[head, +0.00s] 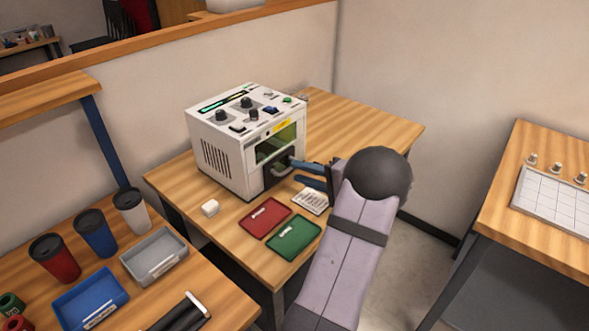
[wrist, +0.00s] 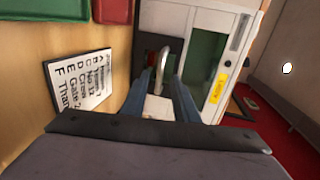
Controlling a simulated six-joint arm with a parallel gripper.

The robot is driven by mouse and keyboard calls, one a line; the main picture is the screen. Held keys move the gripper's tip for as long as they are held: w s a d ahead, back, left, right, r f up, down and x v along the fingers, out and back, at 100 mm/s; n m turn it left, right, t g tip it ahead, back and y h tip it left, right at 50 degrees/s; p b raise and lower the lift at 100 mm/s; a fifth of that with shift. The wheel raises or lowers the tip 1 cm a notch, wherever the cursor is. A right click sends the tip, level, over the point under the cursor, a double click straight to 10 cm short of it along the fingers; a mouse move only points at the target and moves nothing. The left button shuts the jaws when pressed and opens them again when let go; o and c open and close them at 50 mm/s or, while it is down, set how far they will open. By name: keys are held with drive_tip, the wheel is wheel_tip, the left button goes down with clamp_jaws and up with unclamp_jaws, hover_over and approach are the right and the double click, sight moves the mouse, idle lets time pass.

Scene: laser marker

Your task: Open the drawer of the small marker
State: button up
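The small marker (head: 222,150) is a white box with knobs on top, on the middle wooden table. Its dark drawer front, low on the face, has a pale upright handle (wrist: 163,63); the drawer looks shut. My gripper (head: 293,170) reaches to the handle from the right in the head view. In the wrist view, the two blue fingers of my gripper (wrist: 162,82) are apart, with the handle at or just beyond their tips, between them. I cannot tell whether either finger touches it. The fingertips partly hide the drawer front in the head view.
Cups and bins stand on the left table. The table right of the marker is clear.

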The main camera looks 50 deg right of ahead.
sight(291, 169)
drive_tip(key=shift+x, duration=1.6)
clamp_jaws()
drive_tip(key=f+b+v, duration=0.1)
drive_tip(key=v, duration=0.3)
drive_tip(key=f+b+v, duration=0.1)
drive_tip(key=v, duration=0.4)
drive_tip(key=f+b+v, duration=0.1)
drive_tip(key=v, duration=0.3)
drive_tip(key=shift+s+r, duration=0.1)
drive_tip(key=shift+s, duration=0.9)
unclamp_jaws()
drive_tip(key=shift+b, duration=0.3)
